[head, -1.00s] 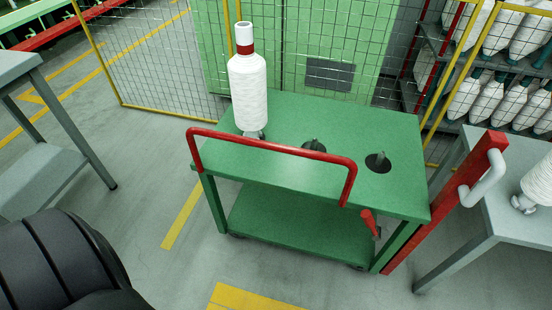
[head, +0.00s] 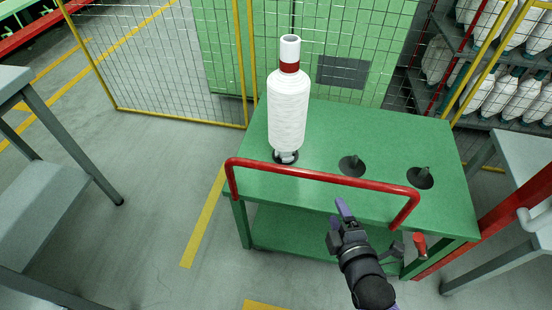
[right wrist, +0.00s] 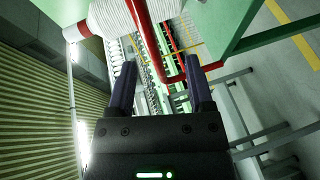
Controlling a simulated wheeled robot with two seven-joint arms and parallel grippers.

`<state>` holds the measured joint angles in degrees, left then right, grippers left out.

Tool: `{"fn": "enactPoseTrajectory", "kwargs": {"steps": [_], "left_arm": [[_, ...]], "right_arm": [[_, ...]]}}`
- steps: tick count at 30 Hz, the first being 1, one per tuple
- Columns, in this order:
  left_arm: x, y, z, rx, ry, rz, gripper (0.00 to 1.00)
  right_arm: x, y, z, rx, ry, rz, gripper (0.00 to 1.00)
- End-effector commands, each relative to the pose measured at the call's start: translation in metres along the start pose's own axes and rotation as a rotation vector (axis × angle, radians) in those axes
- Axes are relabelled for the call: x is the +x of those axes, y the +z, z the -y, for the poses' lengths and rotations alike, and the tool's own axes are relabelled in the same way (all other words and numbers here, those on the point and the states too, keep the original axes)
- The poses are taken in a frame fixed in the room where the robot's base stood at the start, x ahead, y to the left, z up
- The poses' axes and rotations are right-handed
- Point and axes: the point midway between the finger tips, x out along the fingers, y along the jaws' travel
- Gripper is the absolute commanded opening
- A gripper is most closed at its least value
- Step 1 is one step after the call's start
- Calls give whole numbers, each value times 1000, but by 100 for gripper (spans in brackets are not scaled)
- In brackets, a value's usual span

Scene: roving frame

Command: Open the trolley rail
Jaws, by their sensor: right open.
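The green trolley (head: 310,185) stands ahead with a red rail (head: 320,176) along its near side, raised above the top. A small red handle (head: 420,244) hangs below the rail's right end. My right gripper (head: 345,212) is in front of the rail, right of its middle, apart from it and pointing toward the trolley. In the right wrist view my right gripper (right wrist: 162,75) is open and empty, and the red rail (right wrist: 146,35) shows beyond the fingertips. My left gripper is not in view.
A white bobbin (head: 288,112) stands upright on the trolley, beside two empty pegs (head: 352,164). A red post (head: 490,228) and a grey table (head: 525,165) are at the right. Another grey table (head: 45,185) is at the left. Mesh fencing (head: 150,60) stands behind. Floor at left is clear.

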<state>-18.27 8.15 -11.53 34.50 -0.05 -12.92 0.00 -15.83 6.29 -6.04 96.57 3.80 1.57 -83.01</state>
Motion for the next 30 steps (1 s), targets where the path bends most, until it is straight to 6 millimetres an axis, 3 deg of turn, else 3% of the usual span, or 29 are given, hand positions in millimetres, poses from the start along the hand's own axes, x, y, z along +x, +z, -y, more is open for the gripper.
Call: {"fn": "enactPoseTrajectory", "kwargs": {"steps": [2,5,12,15,20,27,30], "left_arm": [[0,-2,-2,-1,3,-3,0],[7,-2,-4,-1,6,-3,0],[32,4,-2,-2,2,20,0],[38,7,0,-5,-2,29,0],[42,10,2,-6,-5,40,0],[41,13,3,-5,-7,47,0],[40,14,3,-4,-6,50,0]], "right_arm": [[2,-1,-13,-37,37,-3,67],[14,-1,-15,-48,48,-3,67],[72,-2,-13,-45,44,-3,67],[88,-1,-15,-45,43,-3,67],[99,-2,-17,-45,42,-3,67],[100,-2,-19,-45,42,-3,67],[100,-2,-19,-45,42,-3,48]]}}
